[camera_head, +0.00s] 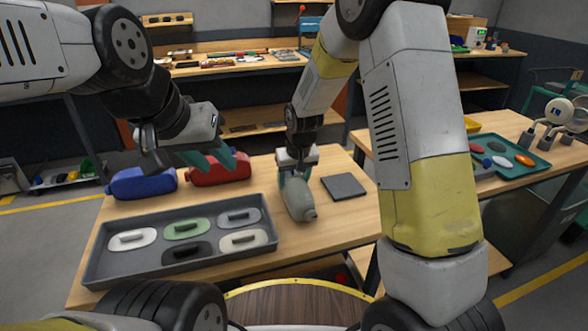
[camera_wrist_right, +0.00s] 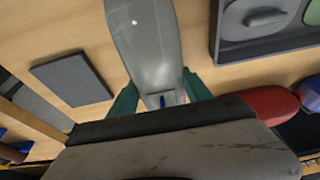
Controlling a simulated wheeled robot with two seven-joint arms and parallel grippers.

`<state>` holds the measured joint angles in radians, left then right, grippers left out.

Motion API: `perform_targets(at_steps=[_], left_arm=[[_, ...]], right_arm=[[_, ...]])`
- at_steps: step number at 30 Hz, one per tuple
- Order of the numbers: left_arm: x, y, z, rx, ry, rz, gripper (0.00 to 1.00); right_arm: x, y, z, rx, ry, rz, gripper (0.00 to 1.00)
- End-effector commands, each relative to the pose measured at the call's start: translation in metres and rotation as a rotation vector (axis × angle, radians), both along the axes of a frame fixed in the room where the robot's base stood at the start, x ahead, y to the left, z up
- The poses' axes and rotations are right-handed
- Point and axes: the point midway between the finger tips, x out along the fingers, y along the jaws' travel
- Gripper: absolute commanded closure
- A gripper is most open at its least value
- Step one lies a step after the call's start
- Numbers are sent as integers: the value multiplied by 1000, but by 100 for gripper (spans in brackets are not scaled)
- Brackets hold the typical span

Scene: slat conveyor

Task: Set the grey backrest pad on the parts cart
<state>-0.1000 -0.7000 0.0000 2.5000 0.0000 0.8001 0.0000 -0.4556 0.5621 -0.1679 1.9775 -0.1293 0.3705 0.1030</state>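A grey, rounded, bottle-shaped piece with a blunt nub (camera_head: 299,200) is at the middle of the near table; it looks like the grey backrest pad, though I cannot be sure. It also shows in the right wrist view (camera_wrist_right: 148,42). My right gripper (camera_head: 294,176) has its green fingers against both sides of this piece. I cannot tell whether the piece touches the table. My left gripper (camera_head: 212,160) is empty above the table, fingers apart, in front of a red piece (camera_head: 219,170). Which thing is the parts cart is unclear; a green wheeled frame (camera_head: 556,78) stands at the far right.
A grey tray (camera_head: 98,263) with several handled pads lies at the front left. A blue piece (camera_head: 143,183) lies behind it. A dark square slab (camera_head: 343,186) lies right of the grey piece. A right table (camera_head: 545,160) holds a green tray (camera_head: 535,167).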

Motion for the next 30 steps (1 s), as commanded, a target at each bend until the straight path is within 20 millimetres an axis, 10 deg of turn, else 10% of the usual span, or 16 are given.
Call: perform_targets(at_steps=[14, 30], left_arm=[[0, 0, 0, 0, 0, 0, 64], [0, 0, 0, 0, 0, 0, 64]], right_arm=[[0, 0, 4, 0, -1, 0, 22], [-27, -10, 99, 1, -2, 0, 22]])
